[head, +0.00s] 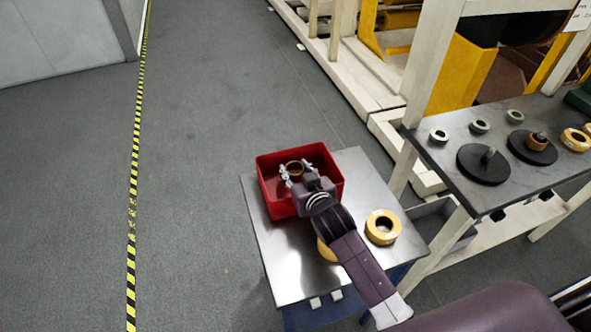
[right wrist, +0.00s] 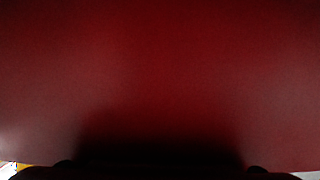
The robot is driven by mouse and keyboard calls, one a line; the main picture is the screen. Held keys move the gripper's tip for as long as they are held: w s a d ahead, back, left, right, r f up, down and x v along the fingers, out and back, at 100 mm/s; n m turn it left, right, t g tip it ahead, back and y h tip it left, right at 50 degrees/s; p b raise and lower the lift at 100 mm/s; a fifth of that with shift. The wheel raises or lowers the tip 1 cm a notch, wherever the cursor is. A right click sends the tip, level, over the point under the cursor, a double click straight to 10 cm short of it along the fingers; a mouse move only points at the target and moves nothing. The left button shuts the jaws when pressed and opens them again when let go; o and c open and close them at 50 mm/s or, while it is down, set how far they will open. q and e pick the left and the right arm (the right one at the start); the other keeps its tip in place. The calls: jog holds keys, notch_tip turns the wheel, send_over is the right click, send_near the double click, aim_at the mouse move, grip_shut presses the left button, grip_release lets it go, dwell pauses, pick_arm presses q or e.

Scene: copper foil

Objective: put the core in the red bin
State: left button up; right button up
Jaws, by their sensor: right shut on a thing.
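The red bin (head: 328,161) stands on a small metal table. The core (head: 294,168), a small copper-brown ring, is between the fingers of my right gripper (head: 296,171), inside the outline of the bin's opening. My right gripper is shut on the core. Its height above the bin floor is hard to tell. The right wrist view is filled by the dark red inside of the bin (right wrist: 160,60), with dark gripper parts along the bottom edge; the core does not show there. My left gripper is not in view.
The metal table (head: 357,178) also bears a yellow-edged roll (head: 383,227) and another roll partly hidden by my right arm. A dark bench (head: 446,157) at the right holds rings, rolls and two black discs. Open floor lies left.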

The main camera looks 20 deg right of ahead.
jog(key=o, duration=0.7)
jog(key=shift+s+f, duration=0.15)
jog(key=shift+f, duration=0.4)
jog(key=shift+o, duration=0.4)
jog(key=shift+f, duration=0.1)
jog(key=shift+s, duration=0.1)
jog(key=shift+r, duration=0.4)
jog(key=shift+s+r, duration=0.1)
jog(key=shift+r, duration=0.05)
jog(key=r+v, duration=0.1)
jog(key=v, duration=1)
